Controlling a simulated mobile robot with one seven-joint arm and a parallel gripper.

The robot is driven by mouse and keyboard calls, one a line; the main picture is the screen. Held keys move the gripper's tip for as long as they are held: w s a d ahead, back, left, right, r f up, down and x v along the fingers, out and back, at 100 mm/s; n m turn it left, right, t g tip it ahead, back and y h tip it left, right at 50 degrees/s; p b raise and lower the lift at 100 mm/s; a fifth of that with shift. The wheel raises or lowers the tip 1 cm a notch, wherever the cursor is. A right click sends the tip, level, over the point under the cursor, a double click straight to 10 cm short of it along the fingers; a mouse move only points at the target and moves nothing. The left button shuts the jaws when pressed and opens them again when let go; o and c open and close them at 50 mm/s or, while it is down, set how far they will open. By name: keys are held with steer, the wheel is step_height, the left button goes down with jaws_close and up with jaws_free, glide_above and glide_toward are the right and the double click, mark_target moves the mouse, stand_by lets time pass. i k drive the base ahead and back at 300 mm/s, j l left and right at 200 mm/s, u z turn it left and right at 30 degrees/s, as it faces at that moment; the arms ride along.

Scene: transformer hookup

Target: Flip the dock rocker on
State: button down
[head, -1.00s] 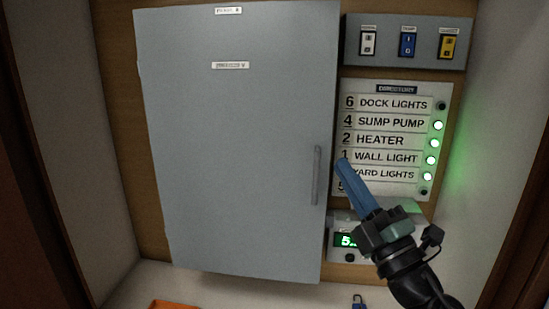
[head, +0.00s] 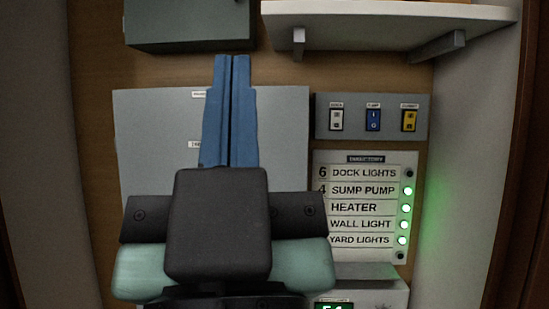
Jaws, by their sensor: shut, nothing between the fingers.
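The dock rocker (head: 336,120) is the white switch at the left of a row of three on a grey switch panel (head: 390,104). A small label sits above it, too small to read surely. My gripper (head: 232,60) points upward in front of the grey cabinet door, its two long blue fingers shut together and empty. It is left of the rocker and apart from it in the picture. Beside the rocker are a blue switch (head: 373,120) and a yellow switch (head: 409,120). I cannot tell the rocker's position.
The directory board (head: 365,159) below the switches has several green lamps lit; the dock lights lamp (head: 409,173) is dark. The grey cabinet (head: 150,125) is partly hidden by my gripper. A white shelf (head: 390,20) and a grey-green box (head: 190,28) are above.

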mark_target(336, 122)
steer(key=i+j+z, duration=0.2)
steer(key=i, duration=0.3)
steer(key=i+j+z, duration=0.2)
steer(key=i+j, duration=0.15)
steer(key=i, duration=0.15)
